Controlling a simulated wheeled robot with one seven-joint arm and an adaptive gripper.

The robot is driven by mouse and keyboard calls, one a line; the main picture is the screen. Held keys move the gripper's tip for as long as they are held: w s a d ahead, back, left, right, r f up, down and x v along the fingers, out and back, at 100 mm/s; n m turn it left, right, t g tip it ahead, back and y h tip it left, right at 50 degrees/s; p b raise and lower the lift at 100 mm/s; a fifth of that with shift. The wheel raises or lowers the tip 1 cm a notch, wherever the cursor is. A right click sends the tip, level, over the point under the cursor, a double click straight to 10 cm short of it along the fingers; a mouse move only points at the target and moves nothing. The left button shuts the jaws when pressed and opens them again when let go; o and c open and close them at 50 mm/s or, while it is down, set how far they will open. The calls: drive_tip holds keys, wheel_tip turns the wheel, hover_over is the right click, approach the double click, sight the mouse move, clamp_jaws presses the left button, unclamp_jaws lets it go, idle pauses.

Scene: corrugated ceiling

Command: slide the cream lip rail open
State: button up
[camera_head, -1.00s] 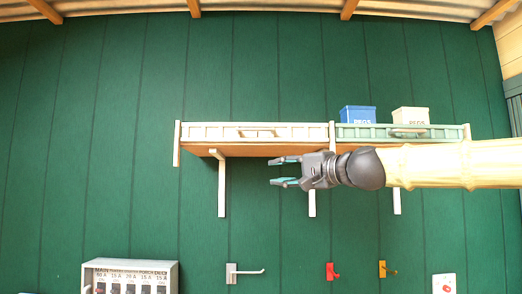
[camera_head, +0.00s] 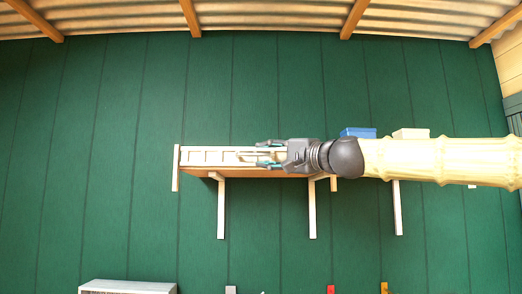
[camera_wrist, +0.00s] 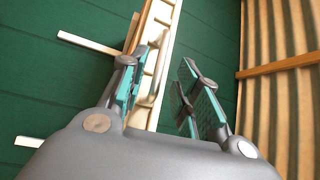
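The cream lip rail (camera_head: 205,156) runs along the front of the left half of the wall shelf, with a pale bar handle (camera_head: 246,156) on it. My gripper (camera_head: 265,155) is open in front of the rail, level with the handle and partly covering it. In the wrist view the rail (camera_wrist: 163,22) runs down the picture, and its handle (camera_wrist: 160,78) shows between the two teal-padded fingers (camera_wrist: 165,90). The fingers are apart, and I cannot tell whether either touches the handle. My arm hides the green rail section on the right.
A blue box (camera_head: 358,132) and a cream box (camera_head: 411,133) stand on the shelf's right half. Pale brackets (camera_head: 221,210) hang below the shelf. A grey breaker box (camera_head: 128,286) sits low on the left. The green wall above the shelf is clear.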

sight(259, 154)
drive_tip(key=shift+p+x, duration=0.45)
drive_tip(key=shift+x, duration=1.15)
clamp_jaws()
